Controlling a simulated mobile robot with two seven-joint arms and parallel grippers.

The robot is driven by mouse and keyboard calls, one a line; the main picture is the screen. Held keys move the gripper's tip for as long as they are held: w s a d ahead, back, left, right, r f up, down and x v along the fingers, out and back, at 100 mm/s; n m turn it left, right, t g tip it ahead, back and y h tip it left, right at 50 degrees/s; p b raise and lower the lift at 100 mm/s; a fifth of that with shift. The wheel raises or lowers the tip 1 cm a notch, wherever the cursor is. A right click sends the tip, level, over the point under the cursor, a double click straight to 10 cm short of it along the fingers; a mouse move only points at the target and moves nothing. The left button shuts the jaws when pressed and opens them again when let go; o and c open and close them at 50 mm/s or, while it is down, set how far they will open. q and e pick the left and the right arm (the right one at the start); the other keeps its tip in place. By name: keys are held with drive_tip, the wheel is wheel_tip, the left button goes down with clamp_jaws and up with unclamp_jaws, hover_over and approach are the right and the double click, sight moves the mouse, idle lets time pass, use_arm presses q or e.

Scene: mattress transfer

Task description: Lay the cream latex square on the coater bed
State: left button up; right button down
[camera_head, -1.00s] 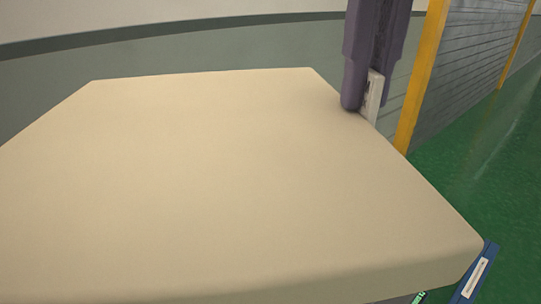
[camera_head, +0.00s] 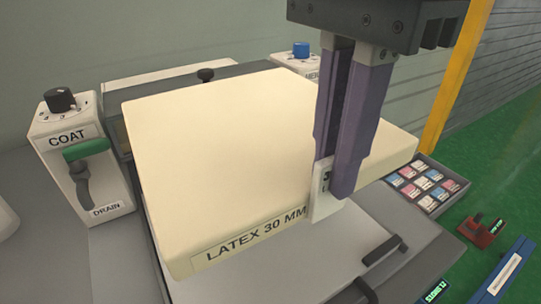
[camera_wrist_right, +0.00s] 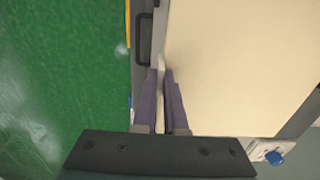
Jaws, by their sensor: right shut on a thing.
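The cream latex square (camera_head: 225,140) is a thick pale slab labelled "LATEX 30 MM" on its front side. It lies over the coater bed (camera_head: 345,238), whose light surface shows in front of it and to its right. I cannot tell whether the slab rests flat on the bed or hangs just above it. My right gripper (camera_head: 332,195) is shut at the slab's edge, with a pale tab between its fingers. The right wrist view shows the slab (camera_wrist_right: 235,70) to the right of the gripper (camera_wrist_right: 160,68). My left gripper is not in view.
A "COAT"/"DRAIN" control box (camera_head: 78,155) with a green lever stands left of the bed. A blue-knobbed box (camera_head: 298,62) stands behind. A dark handle (camera_head: 382,250) is at the bed's right front. A tray of small packets (camera_head: 452,186) sits at right, beside green floor.

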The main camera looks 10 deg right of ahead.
wheel_tip(320, 180, down, 14)
drive_tip(key=shift+r, duration=0.15)
idle(0.3)
drive_tip(key=shift+f, duration=0.2)
drive_tip(key=c, duration=1)
unclamp_jaws()
drive_tip(key=shift+r, duration=0.1)
wheel_tip(320, 180, up, 12)
drive_tip(key=shift+r, duration=0.15)
